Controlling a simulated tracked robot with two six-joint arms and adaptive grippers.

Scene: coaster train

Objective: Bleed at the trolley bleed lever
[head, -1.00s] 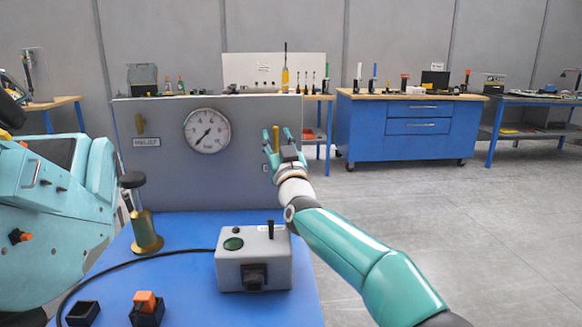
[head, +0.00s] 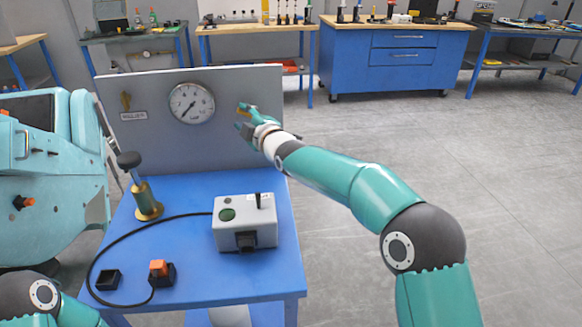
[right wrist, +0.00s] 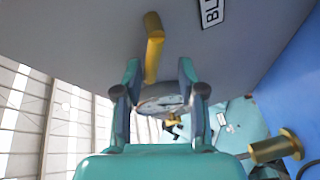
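The trolley's grey panel (head: 150,150) stands at the back of the blue trolley top (head: 185,190). The yellow bleed lever (right wrist: 154,50) sticks out from the panel in the right wrist view, beside a label (right wrist: 211,10) whose visible letters read "BL". My right gripper (head: 243,116) is at the panel's right part, and its fingers hide most of the lever in the head view. In the right wrist view the two fingers (right wrist: 160,78) are spread apart, with the lever's end between them, nearer the left finger. My left gripper is out of view.
A round gauge (head: 191,103) and a yellow relief lever (head: 126,101) are on the panel. A brass plunger (head: 147,200), a grey box (head: 245,222) with a cable, and an orange switch (head: 159,270) stand on the trolley top. Open floor lies to the right.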

